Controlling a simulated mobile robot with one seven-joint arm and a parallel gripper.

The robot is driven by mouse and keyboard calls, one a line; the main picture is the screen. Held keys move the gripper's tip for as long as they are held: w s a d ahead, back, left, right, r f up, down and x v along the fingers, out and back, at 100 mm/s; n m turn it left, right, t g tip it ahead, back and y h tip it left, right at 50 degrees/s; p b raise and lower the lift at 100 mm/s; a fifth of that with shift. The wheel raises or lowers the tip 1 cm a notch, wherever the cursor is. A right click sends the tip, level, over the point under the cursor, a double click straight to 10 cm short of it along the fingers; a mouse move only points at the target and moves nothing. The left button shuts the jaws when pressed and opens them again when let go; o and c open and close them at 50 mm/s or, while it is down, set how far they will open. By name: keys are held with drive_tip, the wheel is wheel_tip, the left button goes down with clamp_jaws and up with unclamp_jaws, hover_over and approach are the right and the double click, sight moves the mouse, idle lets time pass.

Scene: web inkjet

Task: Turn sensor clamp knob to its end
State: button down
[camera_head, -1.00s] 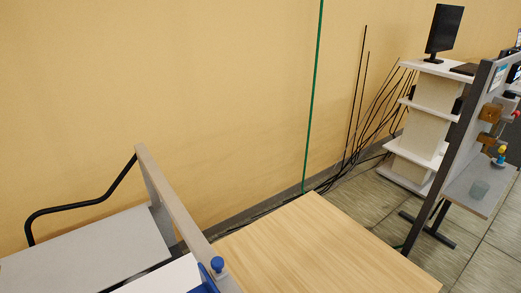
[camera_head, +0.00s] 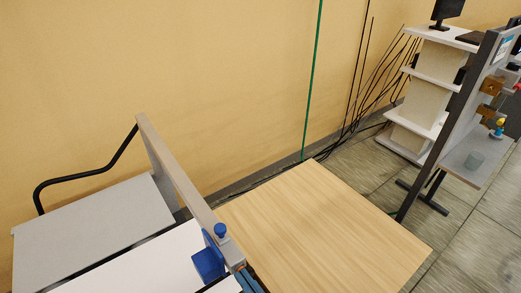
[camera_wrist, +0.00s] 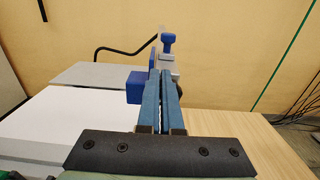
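A small blue knob (camera_head: 220,230) stands on a grey clamp bracket on the rail beside the white sheet. A blue block (camera_head: 207,264) sits just below and left of it. In the wrist view the blue knob (camera_wrist: 168,40) stands upright beyond my fingertips, and the blue block (camera_wrist: 135,86) is left of my fingers. My gripper (camera_wrist: 160,76) has its two blue fingers side by side with only a thin gap, and nothing shows between them. Its fingertips appear short of the knob and lower in the picture. In the head view only part of my gripper (camera_head: 248,281) shows at the bottom edge.
A long rail (camera_head: 172,172) runs across the machine, with a grey plate (camera_head: 90,225) and a bent black bar (camera_head: 85,176) behind it. A bare wooden tabletop (camera_head: 320,225) lies to the right. A white shelf (camera_head: 410,125) and a grey panel stand farther right.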

drive_tip(key=shift+s+f, duration=0.15)
drive_tip(key=shift+f, duration=0.15)
drive_tip(key=shift+s+a+r+p, duration=0.1)
drive_tip(key=shift+r+p, duration=0.25)
drive_tip(key=shift+p, duration=0.3)
drive_tip(key=p+v, duration=0.1)
drive_tip(key=v, duration=0.4)
drive_tip(key=shift+s+d+r, duration=0.15)
drive_tip(key=shift+s+d, duration=0.1)
drive_tip(key=shift+s, duration=0.05)
